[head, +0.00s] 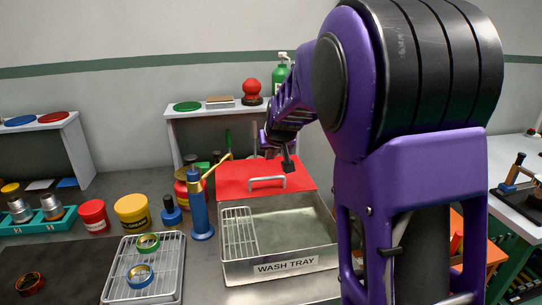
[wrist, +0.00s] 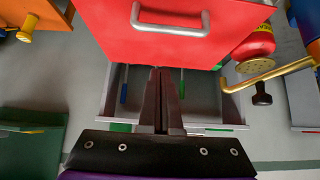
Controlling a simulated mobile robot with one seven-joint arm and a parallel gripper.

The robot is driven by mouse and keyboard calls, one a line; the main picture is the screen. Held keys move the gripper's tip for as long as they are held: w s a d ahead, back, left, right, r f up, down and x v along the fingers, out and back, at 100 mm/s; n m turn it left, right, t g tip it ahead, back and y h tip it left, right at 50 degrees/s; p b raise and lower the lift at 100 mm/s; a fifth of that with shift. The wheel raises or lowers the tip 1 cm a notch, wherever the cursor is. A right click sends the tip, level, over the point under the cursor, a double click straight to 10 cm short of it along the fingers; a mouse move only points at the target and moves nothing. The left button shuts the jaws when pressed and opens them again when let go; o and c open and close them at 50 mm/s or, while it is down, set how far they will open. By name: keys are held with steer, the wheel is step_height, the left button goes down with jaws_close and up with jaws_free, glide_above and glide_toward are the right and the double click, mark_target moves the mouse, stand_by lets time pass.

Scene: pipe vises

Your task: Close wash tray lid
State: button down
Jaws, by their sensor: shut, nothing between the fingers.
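The wash tray (head: 290,266) is a metal box with a "WASH TRAY" label on its front, standing on the counter. Its red lid (head: 232,179) is raised at the back, leaving the tray's inside visible. A grey bar handle (head: 267,183) is on the lid's face. In the wrist view the lid (wrist: 225,42) fills the top, with the handle (wrist: 170,28) on it. My gripper (head: 288,168) is shut and empty at the lid's upper edge. In the wrist view its fingertips (wrist: 159,72) overlap that edge; I cannot tell whether they touch it.
A wire rack (head: 240,233) sits in the tray's left side. A shelf (head: 225,112) stands behind. My arm hides the right side.

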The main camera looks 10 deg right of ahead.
steer(key=x, duration=0.7)
steer(key=shift+f+b, duration=0.1)
steer(key=shift+b, duration=0.2)
steer(key=shift+s+f, duration=0.1)
steer(key=shift+s, duration=0.9)
steer(key=shift+s+f, duration=0.15)
steer(key=shift+s, duration=0.85)
